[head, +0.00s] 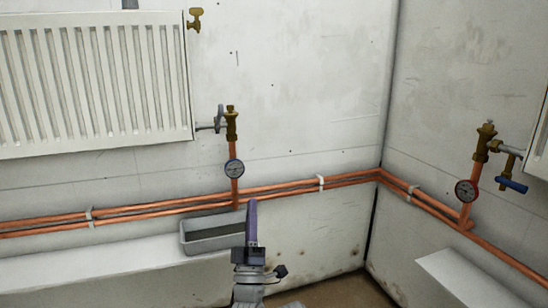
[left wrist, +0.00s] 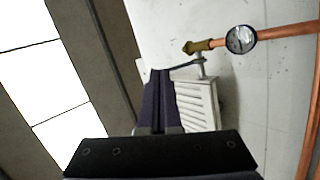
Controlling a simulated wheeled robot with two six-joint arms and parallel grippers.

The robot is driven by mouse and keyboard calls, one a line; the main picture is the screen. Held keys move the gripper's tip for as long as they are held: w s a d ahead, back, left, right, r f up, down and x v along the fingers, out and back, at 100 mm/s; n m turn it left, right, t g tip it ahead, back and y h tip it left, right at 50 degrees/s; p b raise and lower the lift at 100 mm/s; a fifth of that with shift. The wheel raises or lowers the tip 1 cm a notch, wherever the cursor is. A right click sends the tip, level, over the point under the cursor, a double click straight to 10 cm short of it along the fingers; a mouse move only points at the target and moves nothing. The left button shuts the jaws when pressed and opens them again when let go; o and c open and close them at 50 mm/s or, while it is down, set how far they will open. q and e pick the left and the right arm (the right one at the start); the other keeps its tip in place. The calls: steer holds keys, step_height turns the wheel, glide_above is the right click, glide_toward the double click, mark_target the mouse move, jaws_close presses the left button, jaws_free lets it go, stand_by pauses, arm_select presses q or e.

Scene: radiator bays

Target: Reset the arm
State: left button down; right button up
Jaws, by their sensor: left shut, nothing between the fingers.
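My left gripper (head: 251,205) points upward at the lower middle of the head view, in front of the grey tray. Its two dark purple fingers also show in the left wrist view (left wrist: 159,75), pressed together with nothing between them. My right gripper is in neither view.
A white radiator (head: 95,85) hangs at the left, with a brass valve (head: 232,123) and a gauge (head: 234,169) beside it. A grey tray (head: 186,246) sits on a white ledge (head: 90,274). Copper pipes (head: 130,211) run along both walls. A blue-handled valve (head: 512,184) and red-rimmed gauge (head: 466,190) are right.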

arm_select(q)
steer(key=w+a+f+m+g+h, duration=0.1)
steer(key=w+f+m+g, duration=0.25)
steer(key=f, duration=0.35)
steer(key=w+f+m+g, duration=0.2)
steer(key=f+g, duration=0.3)
steer(key=f, duration=0.3)
steer(key=w+a+f+m+g+h, duration=0.1)
steer(key=w+f+m+g, duration=0.25)
steer(key=f, duration=0.35)
steer(key=s+a+f+m+g+y, duration=0.1)
steer(key=s+a+f+m+g, duration=0.1)
steer(key=s+a+f+g, duration=0.45)
steer(key=s+a+f+m+g+y, duration=0.1)
steer(key=s+a+f+m+g, duration=0.15)
steer(key=s+f+g, duration=0.7)
steer(key=s+d+r+m+y+p, duration=0.1)
steer(key=s+d+r+p, duration=0.2)
steer(key=r+p, duration=0.5)
steer(key=s+d+r+m+p, duration=0.1)
steer(key=s+d+r+p, duration=0.25)
steer(key=r+p, duration=0.35)
steer(key=s+d+r+m+y+p, duration=0.1)
steer(key=s+d+r+p, duration=0.25)
steer(key=r+p, duration=0.45)
step_height(320, 180, up, 34)
steer(key=p, duration=3.4)
steer(key=shift+w+r+p, duration=0.2)
steer(key=shift+w+p, duration=0.15)
steer(key=shift+w, duration=0.05)
